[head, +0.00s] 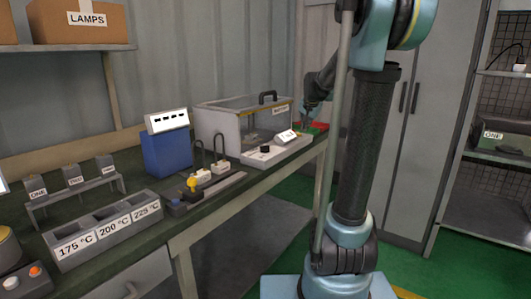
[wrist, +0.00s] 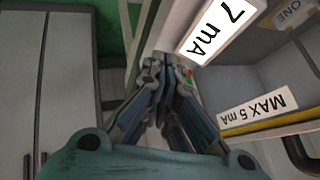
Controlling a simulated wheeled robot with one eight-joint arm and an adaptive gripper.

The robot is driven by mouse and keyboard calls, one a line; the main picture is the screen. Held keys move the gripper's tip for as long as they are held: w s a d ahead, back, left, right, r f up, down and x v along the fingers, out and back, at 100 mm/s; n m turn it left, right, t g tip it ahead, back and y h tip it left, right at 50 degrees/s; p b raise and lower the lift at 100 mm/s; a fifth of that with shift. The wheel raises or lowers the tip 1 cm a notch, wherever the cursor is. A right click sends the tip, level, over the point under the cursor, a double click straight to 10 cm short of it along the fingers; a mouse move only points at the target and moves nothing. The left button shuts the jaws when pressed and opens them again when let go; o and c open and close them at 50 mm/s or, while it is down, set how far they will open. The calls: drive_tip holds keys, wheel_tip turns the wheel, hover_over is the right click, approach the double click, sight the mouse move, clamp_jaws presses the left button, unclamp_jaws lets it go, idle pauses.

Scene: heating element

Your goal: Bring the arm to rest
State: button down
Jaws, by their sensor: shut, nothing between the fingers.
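My gripper (head: 306,117) is at the right end of the bench in the head view, beside the clear-lidded box (head: 225,127) and above a red and green patch (head: 318,127). In the wrist view my gripper (wrist: 166,62) has its fingers together with nothing between them. My arm reaches over from the right in the head view, bent and raised, not folded in. Whether the fingertips touch anything below is too small to tell.
A white meter panel (head: 277,150) sits before the box; its sign (wrist: 215,27) reads 7 mA. A blue unit (head: 167,152), small blocks (head: 73,177) and a labelled temperature tray (head: 105,228) are further left. Grey cabinets (wrist: 45,80) and shelving (head: 490,150) stand right of the bench.

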drive_tip(key=s+f+n+g, duration=0.1)
drive_tip(key=s+f, duration=0.5)
drive_tip(key=s, duration=0.8)
drive_tip(key=s+f+n+g, duration=0.2)
drive_tip(key=s+f, duration=0.5)
drive_tip(key=s, duration=0.7)
drive_tip(key=s+f+n+g, duration=0.2)
drive_tip(key=s+f+n, duration=0.2)
drive_tip(key=s, duration=1)
wheel_tip(320, 180, down, 2)
drive_tip(key=shift+s+a+f, duration=0.2)
drive_tip(key=shift+s+f, duration=0.05)
drive_tip(key=shift+s, duration=0.15)
drive_tip(key=shift+w, duration=0.1)
drive_tip(key=shift+w+f, duration=0.2)
drive_tip(key=shift+w, duration=0.15)
